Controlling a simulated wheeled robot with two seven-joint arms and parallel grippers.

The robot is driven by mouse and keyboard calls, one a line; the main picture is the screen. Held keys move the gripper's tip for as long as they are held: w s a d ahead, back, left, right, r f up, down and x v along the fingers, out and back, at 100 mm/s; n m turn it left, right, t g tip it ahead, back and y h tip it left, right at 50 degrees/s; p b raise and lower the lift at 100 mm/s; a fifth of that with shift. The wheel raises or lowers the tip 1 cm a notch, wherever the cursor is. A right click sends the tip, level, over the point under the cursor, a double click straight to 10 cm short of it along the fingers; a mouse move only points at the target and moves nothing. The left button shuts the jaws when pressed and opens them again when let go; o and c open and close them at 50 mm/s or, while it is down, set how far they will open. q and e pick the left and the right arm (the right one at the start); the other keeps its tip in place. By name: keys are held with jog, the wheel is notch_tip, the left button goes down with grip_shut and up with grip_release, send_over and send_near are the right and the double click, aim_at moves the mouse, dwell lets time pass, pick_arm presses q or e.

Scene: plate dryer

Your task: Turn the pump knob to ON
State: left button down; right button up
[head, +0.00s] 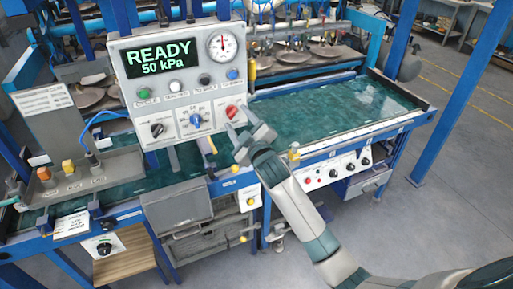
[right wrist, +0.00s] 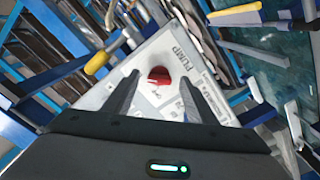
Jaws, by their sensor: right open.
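The pump knob (head: 232,111) is a red knob at the lower right of the grey control panel (head: 125,90). It also shows in the right wrist view (right wrist: 159,76), on a white plate lettered PUMP; I cannot clearly read its setting. My right gripper (head: 237,130) is open, just in front of and below the knob in the head view. In the right wrist view its two dark fingers reach toward the plate, one on each side of the knob, with nothing between them touching it that I can see. My left gripper is not in view.
A black knob (head: 158,130) and a blue knob (head: 196,120) sit left of the red one. The display (head: 160,60) reads READY, 50 kPa, beside a round gauge (head: 222,46). A yellow-handled lever (right wrist: 97,63) shows near the panel.

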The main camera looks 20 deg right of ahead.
jog(key=s+b, duration=0.5)
jog(key=s, duration=1)
jog(key=shift+s+d, duration=0.25)
jog(key=shift+s, duration=0.15)
